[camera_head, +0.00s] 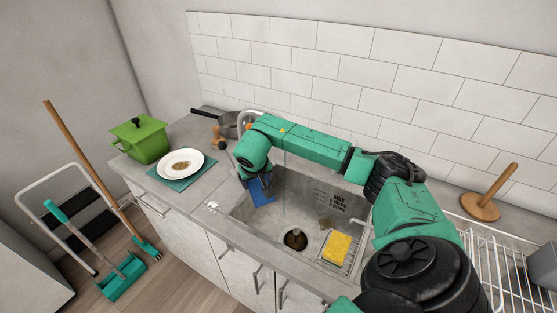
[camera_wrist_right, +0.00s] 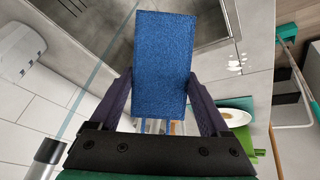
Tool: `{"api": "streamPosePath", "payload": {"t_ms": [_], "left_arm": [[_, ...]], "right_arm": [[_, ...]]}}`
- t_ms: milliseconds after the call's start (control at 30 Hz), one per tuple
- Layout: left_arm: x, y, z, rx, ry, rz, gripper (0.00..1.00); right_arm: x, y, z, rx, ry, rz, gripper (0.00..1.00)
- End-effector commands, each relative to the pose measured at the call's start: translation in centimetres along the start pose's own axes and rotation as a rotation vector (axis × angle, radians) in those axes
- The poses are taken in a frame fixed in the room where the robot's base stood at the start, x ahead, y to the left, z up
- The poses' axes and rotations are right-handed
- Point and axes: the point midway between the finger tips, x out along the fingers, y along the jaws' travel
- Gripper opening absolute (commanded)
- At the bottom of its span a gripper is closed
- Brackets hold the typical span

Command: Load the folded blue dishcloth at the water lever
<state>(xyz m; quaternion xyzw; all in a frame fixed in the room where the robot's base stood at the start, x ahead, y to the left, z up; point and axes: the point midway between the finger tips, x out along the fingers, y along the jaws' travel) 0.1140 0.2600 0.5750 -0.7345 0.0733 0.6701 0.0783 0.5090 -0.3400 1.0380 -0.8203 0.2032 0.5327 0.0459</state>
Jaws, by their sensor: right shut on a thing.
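The folded blue dishcloth (camera_head: 261,191) hangs over the left end of the sink, below my right gripper (camera_head: 243,176). In the right wrist view the dishcloth (camera_wrist_right: 163,60) is a flat blue rectangle between the two dark fingers of my right gripper (camera_wrist_right: 160,82), which is shut on it. A pale curved tube (camera_head: 248,113), perhaps the tap, shows behind my right arm. My arm hides most of that area, and I cannot make out the water lever. My left gripper is not in view.
A white plate (camera_head: 181,163), a green pot (camera_head: 139,139) and a pan (camera_head: 229,122) stand on the left counter. A wire rack (camera_head: 500,262) and a wooden holder (camera_head: 480,207) are at right.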

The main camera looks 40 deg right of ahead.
Motion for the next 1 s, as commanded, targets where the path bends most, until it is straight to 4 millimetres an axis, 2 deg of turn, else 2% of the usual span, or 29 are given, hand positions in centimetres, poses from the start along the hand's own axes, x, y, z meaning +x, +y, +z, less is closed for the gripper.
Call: {"api": "streamPosePath", "payload": {"t_ms": [100, 433, 1000], "left_arm": [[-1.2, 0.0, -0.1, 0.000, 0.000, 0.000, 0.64], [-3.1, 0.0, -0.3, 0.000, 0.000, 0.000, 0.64], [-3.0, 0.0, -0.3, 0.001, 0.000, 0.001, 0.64]], "right_arm": [[-1.6, -0.9, -0.3, 0.000, 0.002, -0.002, 0.36], [-4.6, -3.4, -0.5, -0.001, 0.002, -0.002, 0.36], [-4.7, -3.8, -0.3, -0.001, 0.001, -0.001, 0.36]]}}
